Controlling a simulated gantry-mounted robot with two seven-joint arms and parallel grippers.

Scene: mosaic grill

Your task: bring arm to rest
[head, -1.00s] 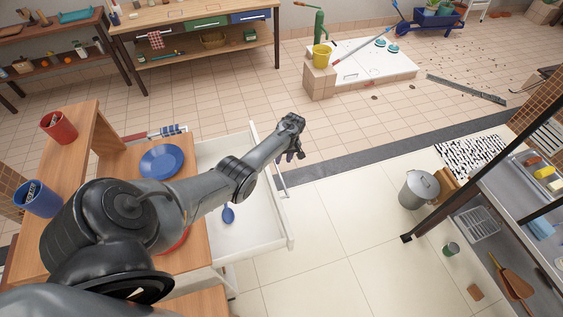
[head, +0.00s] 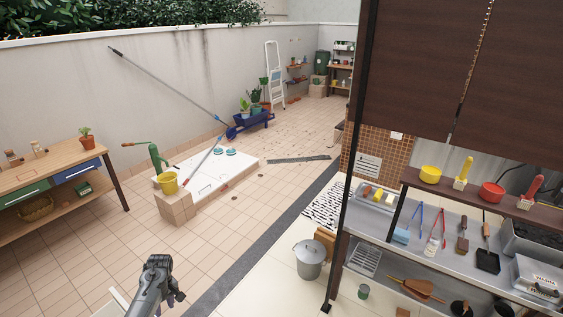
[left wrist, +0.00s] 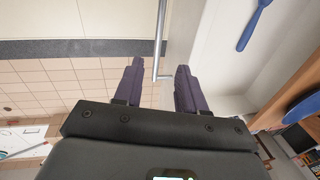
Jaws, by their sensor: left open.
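My left gripper (head: 172,297) shows at the bottom of the head view, at the end of my grey and black arm. In the left wrist view its two dark purple fingers (left wrist: 158,80) are apart, with nothing held between them. A grey bar handle (left wrist: 160,40) of the white drawer shows beyond the fingers; I cannot tell the exact distance between them. The open white drawer (left wrist: 215,60) lies to the right there, with a blue spoon (left wrist: 250,28) inside. My right gripper is in neither view.
A dark post (head: 345,160) stands before the grill counter (head: 455,240), which holds tongs and other tools. A lidded metal bin (head: 309,260) stands on the floor beside it. A wooden workbench (head: 60,170) is at left.

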